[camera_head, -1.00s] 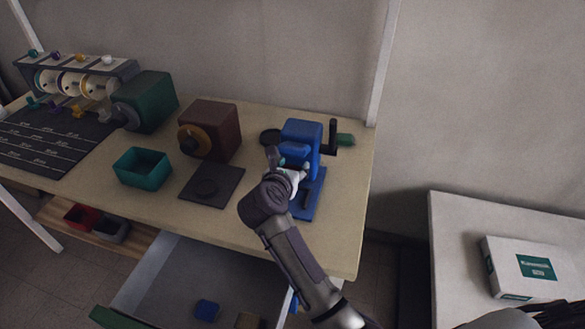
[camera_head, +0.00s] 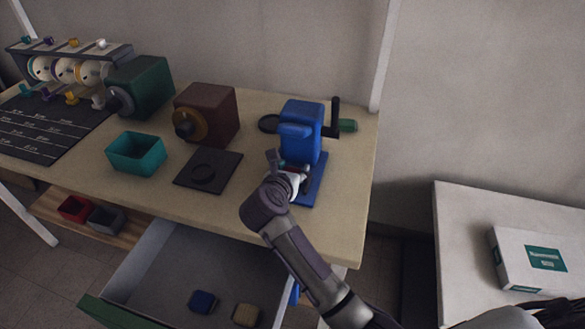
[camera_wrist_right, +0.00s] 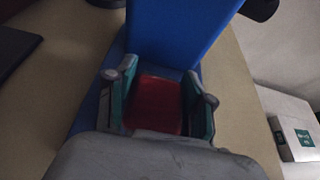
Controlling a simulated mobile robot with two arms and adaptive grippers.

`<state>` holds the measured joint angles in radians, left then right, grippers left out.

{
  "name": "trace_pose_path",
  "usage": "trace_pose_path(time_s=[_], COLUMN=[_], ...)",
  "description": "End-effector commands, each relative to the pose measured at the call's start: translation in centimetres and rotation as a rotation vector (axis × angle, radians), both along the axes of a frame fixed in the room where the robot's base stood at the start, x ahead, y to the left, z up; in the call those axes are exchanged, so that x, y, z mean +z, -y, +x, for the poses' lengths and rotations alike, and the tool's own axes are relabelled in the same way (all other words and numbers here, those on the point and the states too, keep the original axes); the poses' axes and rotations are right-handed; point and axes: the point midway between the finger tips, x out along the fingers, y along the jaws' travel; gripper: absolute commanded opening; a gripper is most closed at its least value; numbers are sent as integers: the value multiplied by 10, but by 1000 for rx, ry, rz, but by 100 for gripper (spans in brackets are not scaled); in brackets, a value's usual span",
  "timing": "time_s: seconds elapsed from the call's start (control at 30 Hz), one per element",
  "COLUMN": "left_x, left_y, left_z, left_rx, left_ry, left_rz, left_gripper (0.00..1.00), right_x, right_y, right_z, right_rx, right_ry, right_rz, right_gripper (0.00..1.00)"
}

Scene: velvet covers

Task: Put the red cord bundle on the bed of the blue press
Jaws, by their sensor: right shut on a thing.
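The blue press (camera_head: 301,121) stands at the right end of the bench, with a flat blue bed (camera_head: 315,186) at its front. My right gripper (camera_head: 291,174) is low over the bed, in front of the press head. In the right wrist view my right gripper (camera_wrist_right: 160,103) is shut on the red cord bundle (camera_wrist_right: 155,104), which lies between its teal-lined fingers. The press body (camera_wrist_right: 180,30) rises just beyond the bundle. I cannot tell whether the bundle touches the bed. In the head view the gripper mostly hides the bundle. My left gripper is not in view.
A dark square plate (camera_head: 222,163), a brown machine (camera_head: 212,112) and a teal bin (camera_head: 137,152) stand to the left. An open drawer (camera_head: 160,262) is below the bench front. A white box (camera_head: 530,260) is at right.

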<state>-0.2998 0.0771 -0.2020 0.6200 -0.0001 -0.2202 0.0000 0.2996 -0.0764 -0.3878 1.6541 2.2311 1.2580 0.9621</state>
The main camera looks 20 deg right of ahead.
Motion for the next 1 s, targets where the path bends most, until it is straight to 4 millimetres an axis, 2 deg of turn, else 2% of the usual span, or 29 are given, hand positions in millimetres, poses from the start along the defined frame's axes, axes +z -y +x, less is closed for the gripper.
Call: trace_pose_path(time_s=[0.23,0.27,0.4,0.77,0.87,1.0], left_x=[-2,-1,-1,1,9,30], left_y=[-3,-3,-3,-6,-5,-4], left_z=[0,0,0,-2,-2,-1], left_rx=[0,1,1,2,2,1], left_ry=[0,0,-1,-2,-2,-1], left_rz=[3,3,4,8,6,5], left_gripper=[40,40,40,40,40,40], right_x=[-2,-1,-2,1,11,35], right_y=[0,0,0,0,0,-1], right_z=[0,0,0,0,0,0], right_rx=[0,0,0,0,0,0], right_ry=[0,0,0,0,1,0], right_rz=[0,0,0,0,2,4], right_gripper=[25,58,81,82,82,82])
